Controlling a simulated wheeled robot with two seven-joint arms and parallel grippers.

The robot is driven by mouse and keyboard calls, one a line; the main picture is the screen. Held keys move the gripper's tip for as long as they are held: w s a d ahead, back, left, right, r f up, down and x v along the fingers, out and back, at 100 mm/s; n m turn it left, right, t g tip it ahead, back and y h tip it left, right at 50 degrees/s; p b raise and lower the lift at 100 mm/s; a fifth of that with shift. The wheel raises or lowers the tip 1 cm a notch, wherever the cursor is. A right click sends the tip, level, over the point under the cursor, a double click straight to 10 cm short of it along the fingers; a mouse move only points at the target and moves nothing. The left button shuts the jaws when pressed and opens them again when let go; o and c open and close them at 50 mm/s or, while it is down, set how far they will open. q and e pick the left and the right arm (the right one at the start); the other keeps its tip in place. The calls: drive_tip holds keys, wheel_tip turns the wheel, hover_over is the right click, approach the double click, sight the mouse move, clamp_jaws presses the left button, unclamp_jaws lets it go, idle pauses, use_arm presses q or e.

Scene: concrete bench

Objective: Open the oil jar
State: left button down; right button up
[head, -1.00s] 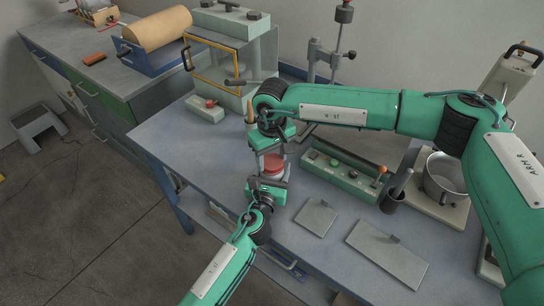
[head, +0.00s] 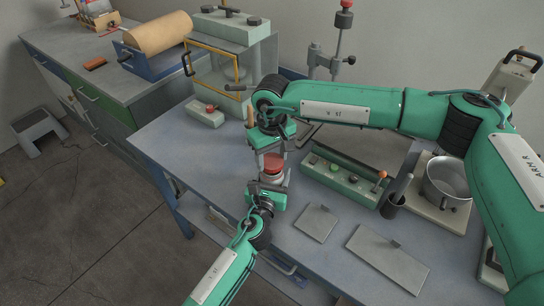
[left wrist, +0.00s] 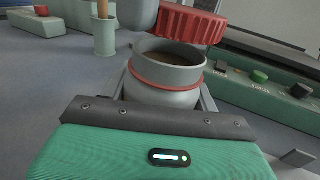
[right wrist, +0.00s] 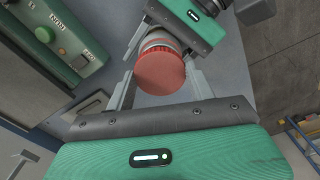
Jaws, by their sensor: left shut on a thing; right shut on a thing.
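The oil jar (left wrist: 168,75) is a grey pot with a red ring below its open mouth, and its dark inside shows in the left wrist view. My left gripper (head: 270,187) is shut around the jar body, which is upright. The red ribbed lid (left wrist: 187,22) is off the jar, tilted above and just behind its mouth in that view. My right gripper (head: 272,152) is shut on the lid, whose round top shows between its fingers in the right wrist view (right wrist: 160,72). In the head view the lid hides most of the jar.
A green button box (head: 343,178) stands right of the grippers, with a dark cup (head: 393,204) and a metal pot (head: 447,180) beyond. Two flat grey plates (head: 316,222) (head: 388,258) lie near the front.

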sight(272, 161)
drive_tip(key=shift+r, duration=0.1)
drive_tip(key=shift+r, duration=1.9)
use_arm(q)
drive_tip(key=shift+c, duration=1.5)
unclamp_jaws()
